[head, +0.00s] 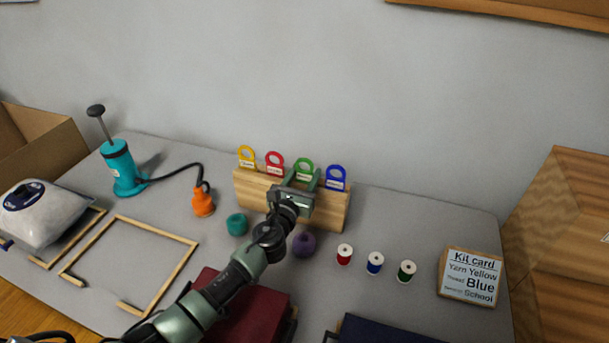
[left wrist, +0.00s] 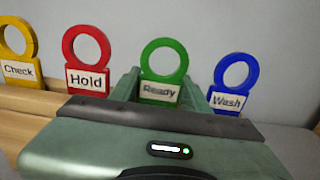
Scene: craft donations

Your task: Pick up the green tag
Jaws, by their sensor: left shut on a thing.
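The green tag (head: 304,168) stands upright in a wooden rack (head: 250,189), between the red tag (head: 274,161) and the blue tag (head: 336,177). A yellow tag (head: 247,155) stands at the rack's left end. In the left wrist view the green tag (left wrist: 163,66) has a ring top and a label reading "Ready". My left gripper (head: 302,180) is at the rack, shut on the green tag, with a finger on each side of its label. The tag's lower part is hidden behind the gripper. My right gripper is not in view.
Teal yarn (head: 237,224) and purple yarn (head: 303,245) lie before the rack. Red, blue and green spools (head: 375,264) and a kit card (head: 470,277) stand to the right. A teal pump (head: 122,169) and wooden frame (head: 150,232) are left.

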